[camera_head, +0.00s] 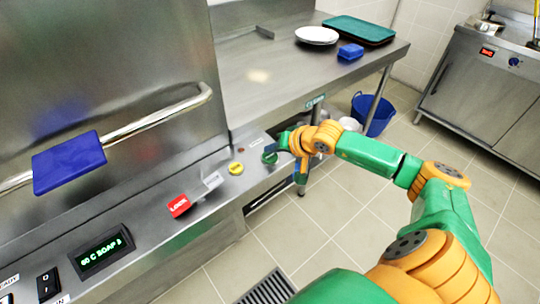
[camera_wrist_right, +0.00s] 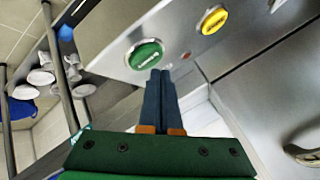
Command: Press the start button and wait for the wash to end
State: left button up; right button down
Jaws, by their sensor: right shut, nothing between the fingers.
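The green start button (camera_head: 270,157) is at the right end of the steel washer's sloped front panel (camera_head: 150,236). In the right wrist view the round green button (camera_wrist_right: 145,54) has a pale mark on it. My right gripper (camera_head: 284,141) is shut and empty, its fingers (camera_wrist_right: 160,73) pointing at the panel close to the button's lower edge. I cannot tell whether the tips touch it. A display (camera_head: 102,250) on the panel shows green text that looks like "60 C SOAP". My left gripper is not in view.
A yellow button (camera_head: 236,168) and a red lock tag (camera_head: 179,206) sit left of the green button. A rocker switch (camera_head: 47,284) is at far left. A blue pad (camera_head: 69,162) hangs on the hood's bar handle. The side table holds plates (camera_head: 316,35), a blue sponge (camera_head: 350,52) and a green tray (camera_head: 358,30).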

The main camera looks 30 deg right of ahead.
aim_at(272, 159)
dwell(0.8)
jog(key=shift+f+b, duration=0.4)
jog(key=shift+b, duration=0.35)
jog(key=shift+f+b, duration=0.5)
jog(key=shift+b, duration=0.15)
dwell(0.5)
jog(key=shift+r+p, duration=0.45)
jog(key=shift+r, duration=0.45)
jog(key=shift+r+p, duration=1.6)
jog(key=shift+r, duration=0.95)
jog(key=shift+f, duration=0.1)
